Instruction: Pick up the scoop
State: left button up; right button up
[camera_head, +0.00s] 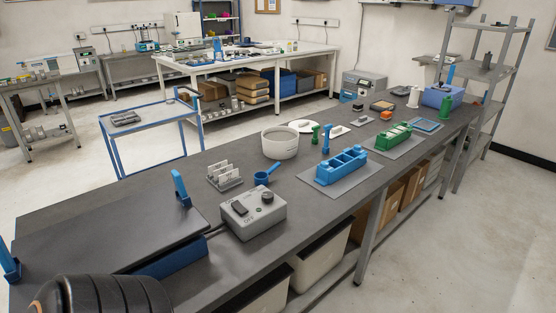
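A small blue scoop (263,175) lies on the dark bench top (330,206), between a wire-like rack and the grey control box. Its round bowl is at the lower left and its handle points to the upper right. Nothing holds it. Neither of my grippers shows in the head view. A dark ribbed rounded part at the lower left edge looks like part of my own arm; no fingers are visible on it.
Close around the scoop are a grey control box (253,213), a light rack (224,177) and a white round tub (280,143). A blue slotted block (341,166) stands to the right. A dark flat belt-like surface (105,232) with blue posts fills the left.

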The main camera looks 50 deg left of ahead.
aim_at(261, 177)
jog(key=i+z, duration=0.15)
jog(key=i, duration=0.55)
jog(key=i+j+z, duration=0.2)
jog(key=i, duration=0.5)
jog(key=i+z, duration=0.15)
jog(key=z, duration=0.25)
jog(key=i+z, duration=0.15)
jog(key=z, duration=0.25)
jog(key=i+j+z, duration=0.1)
jog(key=z, duration=4.9)
jog(key=k+j, duration=0.05)
